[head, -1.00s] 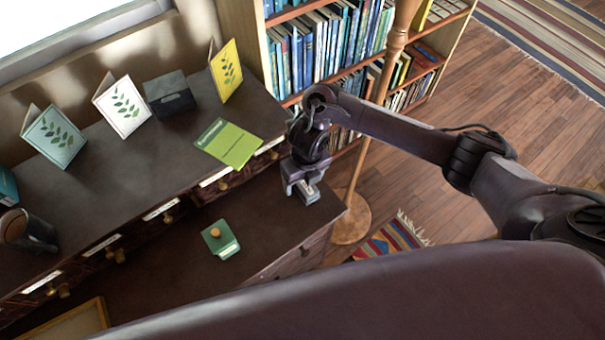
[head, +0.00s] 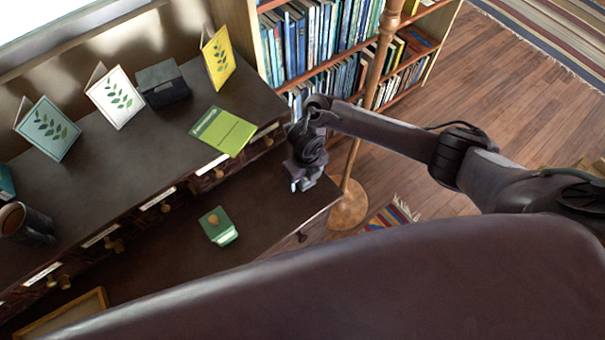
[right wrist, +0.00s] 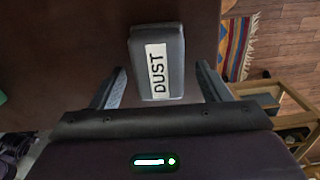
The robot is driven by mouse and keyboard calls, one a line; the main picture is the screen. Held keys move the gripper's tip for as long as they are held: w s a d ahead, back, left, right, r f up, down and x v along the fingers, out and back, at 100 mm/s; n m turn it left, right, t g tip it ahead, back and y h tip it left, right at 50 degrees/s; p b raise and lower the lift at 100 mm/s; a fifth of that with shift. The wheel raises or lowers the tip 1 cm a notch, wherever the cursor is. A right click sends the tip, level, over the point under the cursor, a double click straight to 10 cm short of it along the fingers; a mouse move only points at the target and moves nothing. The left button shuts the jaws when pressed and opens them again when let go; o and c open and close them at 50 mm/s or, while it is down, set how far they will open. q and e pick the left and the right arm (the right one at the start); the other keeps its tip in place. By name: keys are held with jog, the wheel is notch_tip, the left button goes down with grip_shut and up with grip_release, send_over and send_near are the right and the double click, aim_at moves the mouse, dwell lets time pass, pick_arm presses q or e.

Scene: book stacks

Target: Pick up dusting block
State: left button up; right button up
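The dusting block (right wrist: 173,45) is a grey block with rounded edges and a white label reading "DUST". In the right wrist view it lies on the dark desk surface, between and a little beyond the fingers. My right gripper (right wrist: 161,70) is open, with a gap on each side of the block. In the head view my right gripper (head: 303,184) points down over the right end of the lower desk top (head: 265,205). There the gripper largely hides the block. My left gripper is not in view.
The raised shelf holds a lime-green booklet (head: 223,131), a dark box (head: 162,84), standing cards and a mug (head: 26,222). A lamp pole (head: 376,70) and bookcase stand close behind the right arm.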

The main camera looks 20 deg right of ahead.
jog(key=c, duration=1)
jog(key=shift+r, duration=0.15)
